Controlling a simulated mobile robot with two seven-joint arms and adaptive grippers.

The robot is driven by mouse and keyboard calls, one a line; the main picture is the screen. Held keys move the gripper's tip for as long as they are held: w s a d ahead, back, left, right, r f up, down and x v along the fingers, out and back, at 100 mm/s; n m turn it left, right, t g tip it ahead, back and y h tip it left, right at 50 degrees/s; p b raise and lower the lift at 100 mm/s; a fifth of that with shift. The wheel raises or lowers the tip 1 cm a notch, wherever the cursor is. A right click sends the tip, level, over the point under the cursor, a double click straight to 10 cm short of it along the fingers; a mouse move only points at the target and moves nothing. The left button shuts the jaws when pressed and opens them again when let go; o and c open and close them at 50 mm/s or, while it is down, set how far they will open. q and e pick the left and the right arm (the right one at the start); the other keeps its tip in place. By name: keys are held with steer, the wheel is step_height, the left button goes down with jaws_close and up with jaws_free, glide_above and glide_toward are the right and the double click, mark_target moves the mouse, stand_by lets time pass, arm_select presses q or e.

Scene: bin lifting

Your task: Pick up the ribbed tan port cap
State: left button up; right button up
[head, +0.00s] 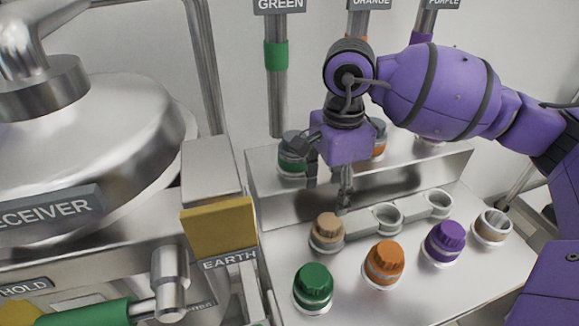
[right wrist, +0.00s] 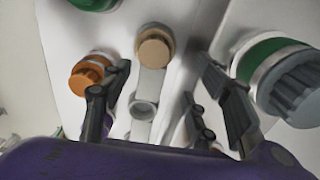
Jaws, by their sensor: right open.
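The ribbed tan port cap (head: 327,229) sits upright in a silver collar on the metal bench, left of two empty ring holders. It also shows in the right wrist view (right wrist: 154,48), upper middle, between the lines of the two fingers. My right gripper (head: 328,192) is open and empty, pointing down above and a little behind the tan cap; in the right wrist view its fingers (right wrist: 163,68) are spread wide. No contact with the cap shows. My left gripper is in neither view.
Green (head: 313,286), orange (head: 384,262) and purple (head: 446,241) caps stand in front and to the right. Two empty ring holders (head: 387,217) adjoin the tan cap. A raised ledge (head: 262,190) with capped ports stands behind. The EARTH post (head: 215,215) stands left.

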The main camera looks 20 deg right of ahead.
mark_target(330, 223)
steer(key=shift+s+f, duration=0.15)
steer(key=shift+s, duration=0.05)
steer(key=shift+s+f, duration=0.35)
steer(key=shift+f, duration=0.55)
steer(key=f, duration=0.3)
steer(key=f+p, duration=0.1)
steer(key=shift+s+a+f, duration=0.15)
steer(key=shift+s+f, duration=0.05)
steer(key=shift+s, duration=0.1)
steer(key=shift+f, duration=0.35)
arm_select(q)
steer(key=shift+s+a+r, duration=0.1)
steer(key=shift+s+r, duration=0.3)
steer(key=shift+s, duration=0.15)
arm_select(e)
steer(key=shift+f, duration=0.2)
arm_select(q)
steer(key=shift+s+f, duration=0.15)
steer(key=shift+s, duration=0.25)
arm_select(e)
steer(key=c, duration=1.4)
